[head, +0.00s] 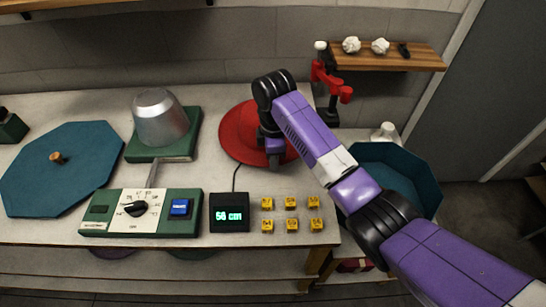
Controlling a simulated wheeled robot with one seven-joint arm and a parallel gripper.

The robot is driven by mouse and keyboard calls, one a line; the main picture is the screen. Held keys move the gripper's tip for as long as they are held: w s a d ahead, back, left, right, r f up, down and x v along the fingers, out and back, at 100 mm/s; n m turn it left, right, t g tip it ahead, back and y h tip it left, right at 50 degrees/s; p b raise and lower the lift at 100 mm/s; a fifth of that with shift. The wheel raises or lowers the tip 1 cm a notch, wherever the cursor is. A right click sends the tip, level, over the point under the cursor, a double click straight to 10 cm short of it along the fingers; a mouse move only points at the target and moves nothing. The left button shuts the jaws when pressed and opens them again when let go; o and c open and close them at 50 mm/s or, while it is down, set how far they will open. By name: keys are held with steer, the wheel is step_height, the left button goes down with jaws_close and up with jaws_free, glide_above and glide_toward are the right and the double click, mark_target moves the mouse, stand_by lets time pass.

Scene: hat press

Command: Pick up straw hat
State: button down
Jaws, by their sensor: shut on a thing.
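A red round thing (236,132) with a wide flat brim lies over the worktop in the middle of the head view. It is the only hat-like thing I see, and its straw texture cannot be made out. My purple and black arm covers its right part and middle. My gripper (274,158) points down at its right front part and is shut on it. The fingertips are small and partly hidden. Whether the hat touches the worktop or is slightly raised, I cannot tell.
A green press with a silver dome (160,118) stands left, behind a control box (140,212). A display (229,212) reads 56 cm, beside several yellow blocks (291,203). A blue octagonal lid (62,168) lies far left; an open blue box (392,167) stands right. A red-and-black stand (330,80) is behind.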

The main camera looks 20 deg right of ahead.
step_height(320, 180, up, 19)
steer(key=p, duration=0.7)
stand_by(1.9)
